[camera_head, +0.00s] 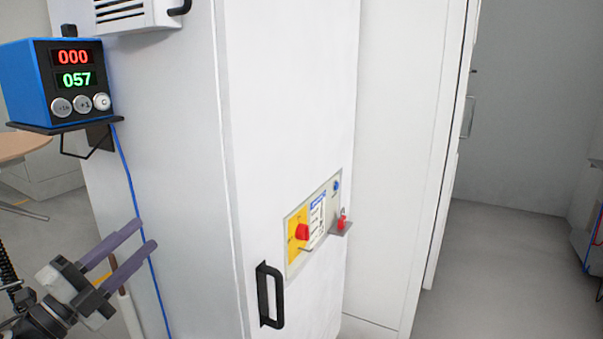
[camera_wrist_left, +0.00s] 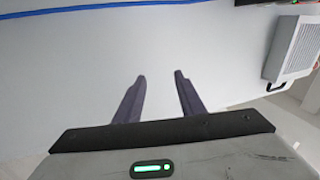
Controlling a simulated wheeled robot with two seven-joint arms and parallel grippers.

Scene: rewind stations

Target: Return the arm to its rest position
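My left gripper (camera_head: 138,246) is at the lower left of the head view, in front of the side of a tall white cabinet (camera_head: 165,150). Its two purple-grey fingers are apart with nothing between them. In the left wrist view the gripper (camera_wrist_left: 158,85) also shows both fingers spread and empty, facing the pale cabinet side. A blue cable (camera_head: 133,190) runs down near the fingertips; I cannot tell whether they touch it. My right gripper is in neither view.
A blue box with red and green digits (camera_head: 72,80) sits on a dark bracket at the upper left. The cabinet front has a black handle (camera_head: 268,296) and a panel with a red and yellow switch (camera_head: 302,232). Open floor (camera_head: 490,270) lies at the right.

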